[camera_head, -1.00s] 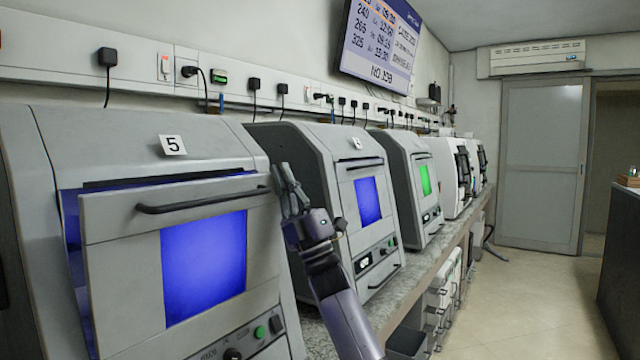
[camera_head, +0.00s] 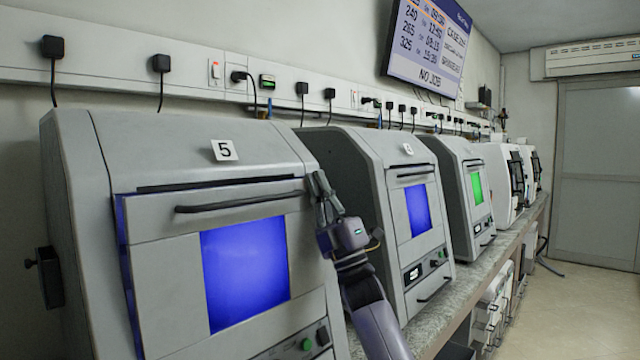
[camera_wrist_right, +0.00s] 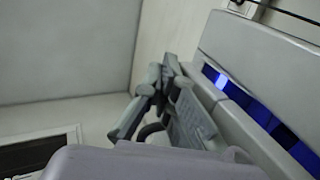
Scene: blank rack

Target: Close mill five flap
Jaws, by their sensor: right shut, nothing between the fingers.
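Mill five (camera_head: 215,125) is the nearest grey machine, marked with a 5 label. Its flap (camera_head: 160,265) has a dark handle bar (camera_head: 240,201) and a blue-lit window (camera_head: 245,267). The flap stands slightly out from the body, with a narrow blue-lit gap along its left side. My right gripper (camera_head: 320,186) is shut and empty at the flap's upper right corner; whether it touches cannot be told. In the right wrist view the gripper fingers (camera_wrist_right: 165,85) are beside the flap edge, and a blue-lit gap (camera_wrist_right: 265,115) shows. My left gripper is not in view.
Mill four (camera_head: 385,165) stands close to the right of my right arm. More machines line the counter (camera_head: 470,270) beyond. A wall rail (camera_head: 190,75) with plugs and cords runs behind. Open floor (camera_head: 560,310) lies at the right.

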